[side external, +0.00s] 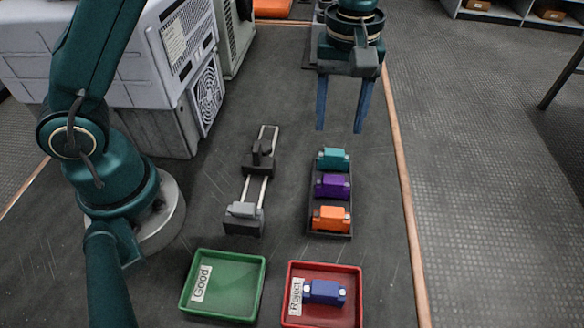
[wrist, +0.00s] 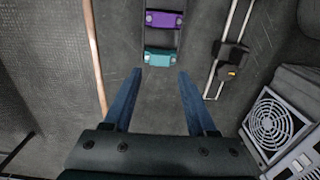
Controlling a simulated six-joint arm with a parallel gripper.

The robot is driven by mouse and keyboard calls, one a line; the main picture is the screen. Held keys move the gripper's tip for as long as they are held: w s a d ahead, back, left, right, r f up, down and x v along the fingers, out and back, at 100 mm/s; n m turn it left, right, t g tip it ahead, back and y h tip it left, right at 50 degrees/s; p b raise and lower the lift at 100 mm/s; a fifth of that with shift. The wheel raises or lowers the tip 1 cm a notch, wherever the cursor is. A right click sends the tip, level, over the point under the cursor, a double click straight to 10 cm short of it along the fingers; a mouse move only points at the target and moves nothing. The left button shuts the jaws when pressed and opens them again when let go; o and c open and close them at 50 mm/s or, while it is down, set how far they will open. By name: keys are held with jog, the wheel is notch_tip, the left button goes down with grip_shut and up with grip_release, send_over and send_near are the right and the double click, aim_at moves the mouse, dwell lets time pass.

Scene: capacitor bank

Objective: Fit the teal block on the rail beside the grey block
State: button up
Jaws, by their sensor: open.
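The teal block (side external: 333,158) sits at the far end of a dark tray, behind a purple block. In the wrist view the teal block (wrist: 160,58) lies just beyond my fingertips. My gripper (side external: 341,131) is open and empty, above and behind the tray; its two blue fingers also show in the wrist view (wrist: 160,72). The rail (side external: 256,188) stands left of the tray. The grey block (side external: 243,211) sits at the rail's near end. A dark block (side external: 260,158) sits farther along it, and shows in the wrist view too (wrist: 231,60).
The dark tray (side external: 343,236) also holds the purple block (side external: 332,186) and an orange block (side external: 331,217). A green Good bin (side external: 236,315) and a red Reject bin (side external: 350,270) with a blue block (side external: 324,292) stand in front. Pale machines (side external: 150,60) stand at the back left.

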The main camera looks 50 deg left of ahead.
aim_at(335, 152)
jog(key=shift+f, duration=2.8)
grip_shut()
jog(key=shift+r, duration=3.55)
